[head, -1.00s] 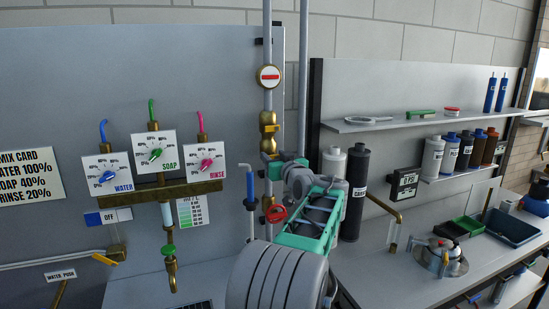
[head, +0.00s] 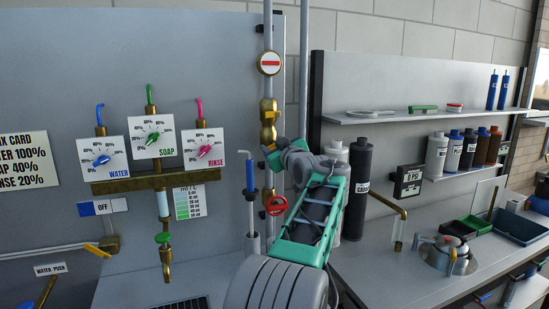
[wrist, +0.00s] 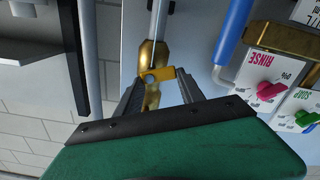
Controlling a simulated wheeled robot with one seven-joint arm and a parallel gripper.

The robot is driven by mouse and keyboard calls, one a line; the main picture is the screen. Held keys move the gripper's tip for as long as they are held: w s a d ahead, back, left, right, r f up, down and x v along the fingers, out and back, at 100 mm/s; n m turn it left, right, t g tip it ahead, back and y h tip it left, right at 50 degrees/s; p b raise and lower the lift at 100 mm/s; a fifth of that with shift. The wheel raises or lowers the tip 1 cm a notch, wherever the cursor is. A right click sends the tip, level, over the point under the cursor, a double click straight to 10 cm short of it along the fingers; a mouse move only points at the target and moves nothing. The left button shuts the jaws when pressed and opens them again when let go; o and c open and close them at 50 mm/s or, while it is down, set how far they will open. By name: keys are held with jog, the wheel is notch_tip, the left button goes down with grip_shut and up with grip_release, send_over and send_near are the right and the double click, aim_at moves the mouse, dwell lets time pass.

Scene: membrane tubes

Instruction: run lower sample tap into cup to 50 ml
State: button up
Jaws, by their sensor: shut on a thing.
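My gripper (wrist: 158,76) is shut on a small yellow-brass handle (wrist: 157,73) in the wrist view. The handle sits on a brass fitting (wrist: 153,55) of the vertical pipe. In the head view my gripper (head: 268,150) is at the pipe, just below the brass valve body (head: 268,112); its fingertips are small there. A brass spout (head: 389,203) at the right has a clear vessel (head: 399,235) under it; I cannot tell whether this is the tap and cup of the task. No liquid flow or 50 ml mark can be made out.
A red handwheel (head: 276,205) and a blue-topped tube (head: 250,178) stand close to my arm. Dark filter housing (head: 358,190) is to its right. Dials for water (head: 101,155), soap and rinse are left. The right counter holds a metal device (head: 446,255) and trays.

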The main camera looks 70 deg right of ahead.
jog(key=shift+f+n+b, duration=0.25)
jog(key=shift+n+b, duration=0.35)
jog(key=shift+b, duration=0.05)
jog(key=shift+r, duration=0.1)
jog(key=o, duration=1.4)
jog(key=shift+c, duration=0.2)
jog(key=b+v, duration=0.2)
jog(key=v, duration=0.5)
jog(key=shift+s+a+b, duration=0.3)
